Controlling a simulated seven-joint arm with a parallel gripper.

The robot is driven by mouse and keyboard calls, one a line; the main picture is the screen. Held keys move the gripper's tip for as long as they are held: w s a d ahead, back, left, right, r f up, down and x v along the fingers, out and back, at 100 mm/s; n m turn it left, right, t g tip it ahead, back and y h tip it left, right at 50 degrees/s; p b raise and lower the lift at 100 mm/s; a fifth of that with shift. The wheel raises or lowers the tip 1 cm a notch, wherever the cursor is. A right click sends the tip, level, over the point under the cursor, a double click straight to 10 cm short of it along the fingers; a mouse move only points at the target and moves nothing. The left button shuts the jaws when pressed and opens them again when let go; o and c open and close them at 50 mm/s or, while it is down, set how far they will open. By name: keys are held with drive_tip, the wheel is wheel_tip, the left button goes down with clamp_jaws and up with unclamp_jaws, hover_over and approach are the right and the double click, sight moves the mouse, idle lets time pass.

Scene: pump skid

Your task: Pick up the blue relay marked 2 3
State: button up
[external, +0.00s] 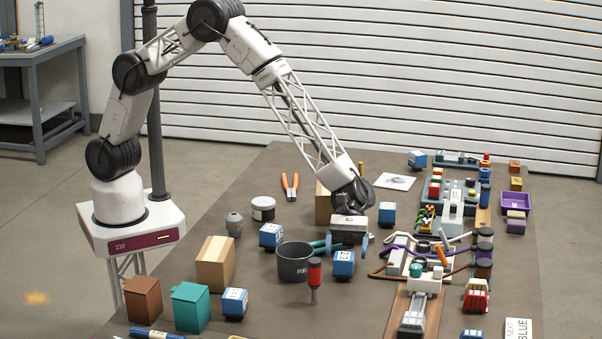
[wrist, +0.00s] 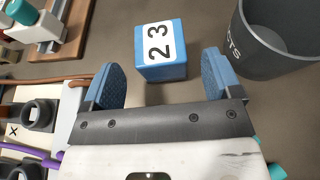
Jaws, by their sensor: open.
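The blue relay marked 2 3 (wrist: 161,52) sits on the table in the wrist view, with its white label face up. It lies just ahead of and between the two blue finger pads of my gripper (wrist: 164,75), which is open and empty. In the external view the relay (external: 344,264) stands right of the dark bin, and my gripper (external: 347,244) is above and just behind it, pointing down. I see no contact between fingers and relay.
The dark bin (external: 295,262) stands close beside the relay; it also shows in the wrist view (wrist: 275,45). A red-and-black tool (external: 314,280) stands in front. Other blue relays (external: 270,236) are spread around. Fittings and hoses (external: 415,268) crowd the right side.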

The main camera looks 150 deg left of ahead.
sight(345, 252)
drive_tip(key=shift+x, duration=2.05)
drive_tip(key=shift+c, duration=0.3)
drive_tip(key=c, duration=1)
drive_tip(key=shift+r, duration=0.15)
drive_tip(key=shift+r, duration=4.95)
